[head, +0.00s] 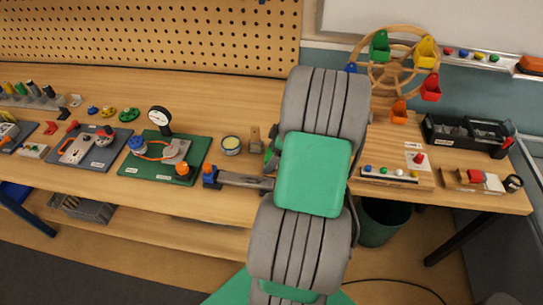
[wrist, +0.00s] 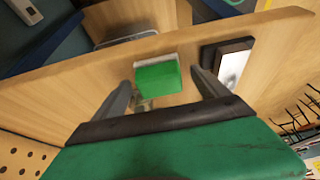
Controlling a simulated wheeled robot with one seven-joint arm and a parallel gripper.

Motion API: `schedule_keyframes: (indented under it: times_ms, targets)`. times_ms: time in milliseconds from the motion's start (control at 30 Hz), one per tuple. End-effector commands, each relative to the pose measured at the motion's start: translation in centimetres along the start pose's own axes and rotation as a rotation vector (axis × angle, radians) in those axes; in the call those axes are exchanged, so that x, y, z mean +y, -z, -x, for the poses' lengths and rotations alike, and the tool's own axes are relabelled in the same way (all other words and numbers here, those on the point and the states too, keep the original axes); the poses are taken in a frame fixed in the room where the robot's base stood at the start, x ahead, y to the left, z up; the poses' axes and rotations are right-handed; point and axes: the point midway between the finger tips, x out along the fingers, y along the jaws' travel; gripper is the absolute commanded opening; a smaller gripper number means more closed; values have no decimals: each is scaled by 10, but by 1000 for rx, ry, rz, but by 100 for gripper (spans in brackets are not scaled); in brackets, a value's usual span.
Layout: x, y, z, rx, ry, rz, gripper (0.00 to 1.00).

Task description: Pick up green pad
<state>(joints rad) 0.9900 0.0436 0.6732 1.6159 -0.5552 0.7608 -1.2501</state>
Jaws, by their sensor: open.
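The green pad (wrist: 157,79) shows in the wrist view as a small bright green block with a pale strip along its upper edge. It lies near the wooden bench's edge. My gripper (wrist: 161,76) is open, with one grey finger to the left of the pad and one to the right. Gaps show between the fingers and the pad, and I cannot tell how far above it they are. In the head view my own arm covers this part of the bench, and I cannot make out the pad there for sure.
A dark block with a pale plate (wrist: 232,64) lies just right of the right finger. In the head view, a grey bar tool (head: 245,180), a round tin (head: 231,145) and a green gauge board (head: 140,163) stand left of my arm. A wooden wheel (head: 390,65) stands right.

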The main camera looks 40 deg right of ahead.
Motion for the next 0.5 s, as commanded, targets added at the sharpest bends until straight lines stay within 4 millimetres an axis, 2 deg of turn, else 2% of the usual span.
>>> schedule_keyframes:
  times_ms: [200,500]
  targets:
    - [1,0,-2,0,-2,0,84]
    - [0,0,-1,0,-2,-1,59]
